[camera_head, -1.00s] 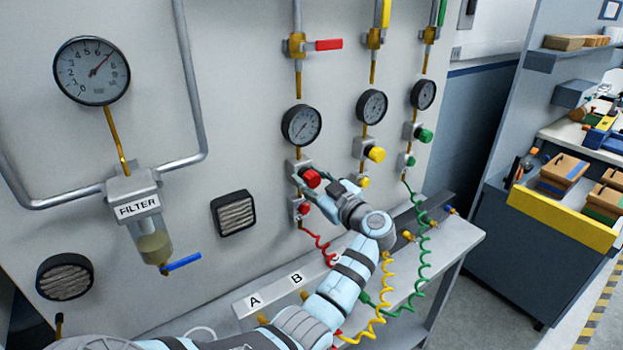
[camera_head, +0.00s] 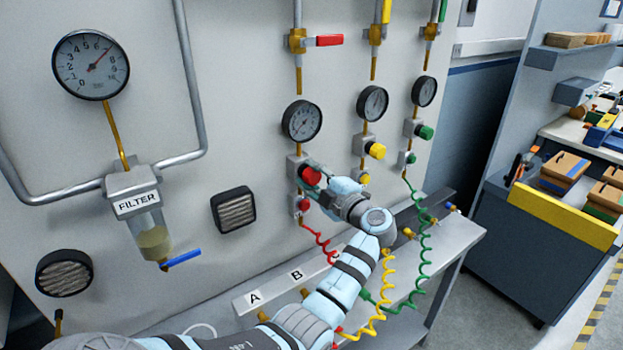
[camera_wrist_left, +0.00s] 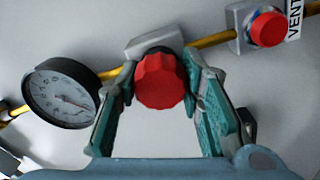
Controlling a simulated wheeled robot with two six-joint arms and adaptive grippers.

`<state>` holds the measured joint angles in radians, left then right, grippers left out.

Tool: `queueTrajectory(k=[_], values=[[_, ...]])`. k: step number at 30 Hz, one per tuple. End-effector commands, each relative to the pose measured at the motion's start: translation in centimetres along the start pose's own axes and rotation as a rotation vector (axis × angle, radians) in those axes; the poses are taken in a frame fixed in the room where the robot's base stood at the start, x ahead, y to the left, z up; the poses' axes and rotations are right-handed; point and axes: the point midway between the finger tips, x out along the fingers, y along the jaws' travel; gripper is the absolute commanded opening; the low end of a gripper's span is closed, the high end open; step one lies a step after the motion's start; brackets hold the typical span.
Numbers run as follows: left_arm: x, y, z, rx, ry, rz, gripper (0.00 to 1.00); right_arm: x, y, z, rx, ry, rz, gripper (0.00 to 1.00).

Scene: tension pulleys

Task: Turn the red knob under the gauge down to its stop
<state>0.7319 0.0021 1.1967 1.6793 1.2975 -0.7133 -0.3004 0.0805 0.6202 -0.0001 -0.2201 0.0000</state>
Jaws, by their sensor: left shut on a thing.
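The red knob (camera_head: 309,175) sits on a grey regulator block on the wall panel, below its small round gauge (camera_head: 302,121). My left gripper (camera_head: 316,177) is at the knob. In the left wrist view the ribbed red knob (camera_wrist_left: 160,82) lies between the two fingers of the gripper (camera_wrist_left: 160,88), which is shut on it. The gauge shows at the left of that view (camera_wrist_left: 62,92), its needle small and hard to read. A second, smaller red button (camera_head: 303,203) is below the knob, beside the word VENT in the wrist view (camera_wrist_left: 268,29). My right gripper is not in view.
Yellow (camera_head: 376,151) and green (camera_head: 425,132) knobs with their own gauges stand to the right. Coiled red, yellow and green hoses hang near my forearm. A grey ledge (camera_head: 345,280) marked A and B runs below. A filter (camera_head: 137,206) is at left.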

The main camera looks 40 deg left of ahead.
Motion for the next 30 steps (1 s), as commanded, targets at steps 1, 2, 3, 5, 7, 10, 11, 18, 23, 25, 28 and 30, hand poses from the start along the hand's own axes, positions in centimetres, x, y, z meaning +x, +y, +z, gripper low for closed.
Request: queueTrajectory(k=[1,2,3,5,7,10,11,18,23,25,28,30], values=[[0.0,-0.1,0.1,-0.038,0.000,0.003,0.06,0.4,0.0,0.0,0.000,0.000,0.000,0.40],[0.0,-0.1,0.1,-0.063,0.000,0.003,0.06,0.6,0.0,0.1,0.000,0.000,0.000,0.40],[0.0,-0.1,0.1,-0.096,0.000,0.003,0.06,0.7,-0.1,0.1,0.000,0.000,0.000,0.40],[0.0,-0.1,0.1,-0.142,0.000,0.003,0.06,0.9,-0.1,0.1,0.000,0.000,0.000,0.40],[0.0,-0.1,0.0,-0.190,0.000,0.003,0.06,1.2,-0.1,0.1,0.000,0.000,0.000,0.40],[0.0,-0.1,0.0,-0.248,0.000,0.004,0.06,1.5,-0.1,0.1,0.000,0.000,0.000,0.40],[0.0,0.0,0.0,-0.262,0.000,0.004,0.06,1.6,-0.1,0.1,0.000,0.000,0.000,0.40],[0.1,0.1,0.0,-0.339,0.000,0.004,0.06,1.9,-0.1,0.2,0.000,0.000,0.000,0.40],[0.1,0.1,0.0,-0.358,0.000,0.005,0.06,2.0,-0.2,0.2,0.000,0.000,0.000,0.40],[0.1,0.2,0.0,-0.360,0.000,0.005,0.06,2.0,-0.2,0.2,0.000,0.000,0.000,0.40],[0.1,0.2,-0.1,-0.360,0.000,0.005,0.06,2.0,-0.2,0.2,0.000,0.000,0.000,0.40],[0.1,0.2,-0.1,-0.360,0.000,0.005,0.06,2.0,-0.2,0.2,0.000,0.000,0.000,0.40]])
